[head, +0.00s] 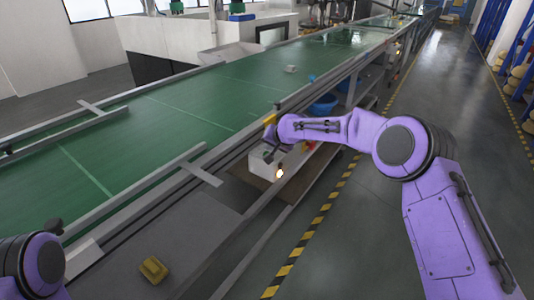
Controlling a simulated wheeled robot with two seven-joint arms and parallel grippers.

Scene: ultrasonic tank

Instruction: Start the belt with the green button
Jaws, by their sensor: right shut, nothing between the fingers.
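The green belt (150,125) runs from the lower left to the far upper right. A small red part (311,145) shows just right of my right wrist. My left arm shows only as a purple joint at the lower left, with its gripper out of view.
A yellow block (153,270) lies on the grey ledge in front of the belt. A small pale item (290,69) rests on the belt. Metal side rails (135,205) edge the belt. A blue bin (323,104) stands beneath it. The aisle floor (400,225) at right is clear.

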